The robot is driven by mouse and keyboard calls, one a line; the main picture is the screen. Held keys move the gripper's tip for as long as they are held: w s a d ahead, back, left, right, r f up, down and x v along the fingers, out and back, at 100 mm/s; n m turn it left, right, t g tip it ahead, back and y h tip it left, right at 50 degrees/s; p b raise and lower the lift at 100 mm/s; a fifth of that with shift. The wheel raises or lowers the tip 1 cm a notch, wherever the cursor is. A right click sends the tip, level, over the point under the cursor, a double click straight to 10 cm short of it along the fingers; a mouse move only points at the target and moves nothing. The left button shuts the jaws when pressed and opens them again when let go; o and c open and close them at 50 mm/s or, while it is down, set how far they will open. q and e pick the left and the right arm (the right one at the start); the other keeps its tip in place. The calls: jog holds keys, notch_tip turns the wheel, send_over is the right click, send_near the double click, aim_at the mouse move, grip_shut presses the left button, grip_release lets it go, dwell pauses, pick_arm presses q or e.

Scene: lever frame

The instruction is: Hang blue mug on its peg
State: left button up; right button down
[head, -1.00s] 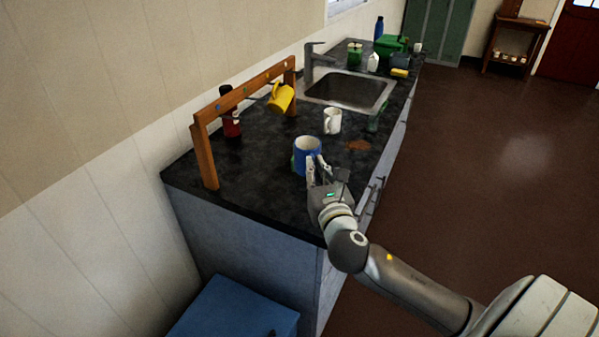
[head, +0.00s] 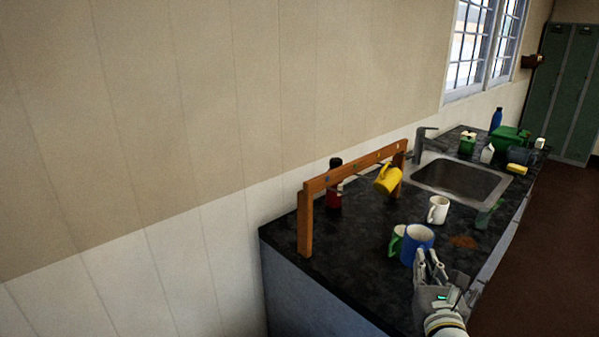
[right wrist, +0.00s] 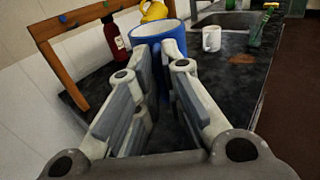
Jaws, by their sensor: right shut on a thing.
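The blue mug (head: 418,238) is upright over the dark counter, and also shows in the right wrist view (right wrist: 158,38). My right gripper (head: 430,262) is shut on its near side; the fingers hide the part held, and I cannot tell whether the mug touches the counter. The wooden peg frame (head: 305,226) stands to the left of the mug. A blue marker (head: 327,181) is on its crossbar, toward the near end. A yellow mug (head: 388,181) hangs tilted at the far end. My left gripper is not in view.
A green mug (head: 396,244) is close beside the blue mug, partly hidden. A white mug (head: 437,210) stands farther back. A red bottle (head: 334,197) is behind the frame. The sink (head: 460,181) lies beyond. Bare counter (head: 350,258) lies between frame and mug.

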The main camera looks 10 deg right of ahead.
jog(key=s+a+f+n+y, duration=0.2)
jog(key=s+a+f+y, duration=0.1)
jog(key=s+a, duration=0.4)
jog(key=s+a+f+n+t+y, duration=0.1)
jog(key=s+a+f+n+y, duration=0.1)
jog(key=s+a, duration=0.5)
jog(key=shift+a+f+y, duration=0.7)
jog(key=shift+a+f, duration=0.05)
jog(key=shift+a, duration=1.05)
jog(key=shift+a, duration=0.15)
